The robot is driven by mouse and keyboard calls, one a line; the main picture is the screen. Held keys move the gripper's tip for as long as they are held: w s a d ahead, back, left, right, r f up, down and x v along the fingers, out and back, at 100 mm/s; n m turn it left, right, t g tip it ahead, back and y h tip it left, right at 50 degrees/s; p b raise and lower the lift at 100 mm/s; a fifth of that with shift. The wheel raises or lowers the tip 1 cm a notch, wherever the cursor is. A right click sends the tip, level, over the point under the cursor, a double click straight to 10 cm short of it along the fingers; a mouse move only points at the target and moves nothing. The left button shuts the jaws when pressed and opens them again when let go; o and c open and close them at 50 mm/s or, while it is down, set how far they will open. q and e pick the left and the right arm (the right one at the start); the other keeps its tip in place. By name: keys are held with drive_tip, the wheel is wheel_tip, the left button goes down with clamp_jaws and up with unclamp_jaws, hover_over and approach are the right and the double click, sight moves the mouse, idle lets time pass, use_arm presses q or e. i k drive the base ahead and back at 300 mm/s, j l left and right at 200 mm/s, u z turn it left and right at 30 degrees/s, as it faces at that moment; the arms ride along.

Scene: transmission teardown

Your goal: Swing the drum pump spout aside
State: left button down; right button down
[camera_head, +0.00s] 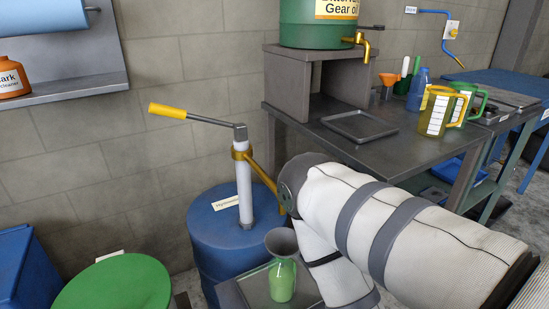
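A blue drum (212,241) stands at lower centre with a white upright hand pump (244,190) on its top. The pump has a yellow collar and a lever with a yellow handle (167,111) pointing left. The yellow spout (262,174) slopes from the collar down to the right, and its lower end is beside my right arm's elbow. I cannot tell whether they touch. My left gripper is not in view.
A grey workbench (395,155) behind my arm holds an empty tray (359,125), measuring jugs (438,113) and a raised stand (325,90) with a green oil drum (312,24). A round green lid (117,284) is at lower left. The wall behind the pump is bare.

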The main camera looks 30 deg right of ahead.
sight(247, 156)
drive_tip(key=z, duration=0.9)
